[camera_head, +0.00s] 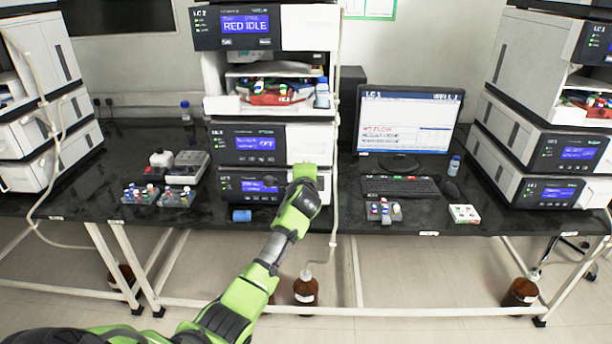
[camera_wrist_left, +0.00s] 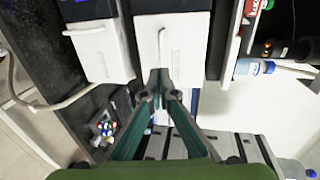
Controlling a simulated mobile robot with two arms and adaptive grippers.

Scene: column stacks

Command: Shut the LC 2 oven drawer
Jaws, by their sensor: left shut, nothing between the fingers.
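The LC 2 stack (camera_head: 266,25) stands in the middle of the bench in the head view, with its top screen reading RED IDLE. Lower down are modules with blue screens and white fronts (camera_head: 309,144). In the left wrist view, turned sideways, two white fronts with handles show side by side, one at left (camera_wrist_left: 98,48) and one at centre (camera_wrist_left: 172,45). I cannot tell which is the oven drawer or how far it stands out. My left gripper (camera_wrist_left: 163,80) is shut and empty, its tips close to the centre front; contact is unclear. My right gripper is not in view.
A monitor (camera_head: 408,122) and keyboard (camera_head: 400,186) stand right of the stack. Vial racks (camera_head: 177,197) lie on the bench to its left. A blue-capped vial (camera_head: 241,215) lies near the front edge. Other instrument stacks (camera_head: 535,150) stand at both sides.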

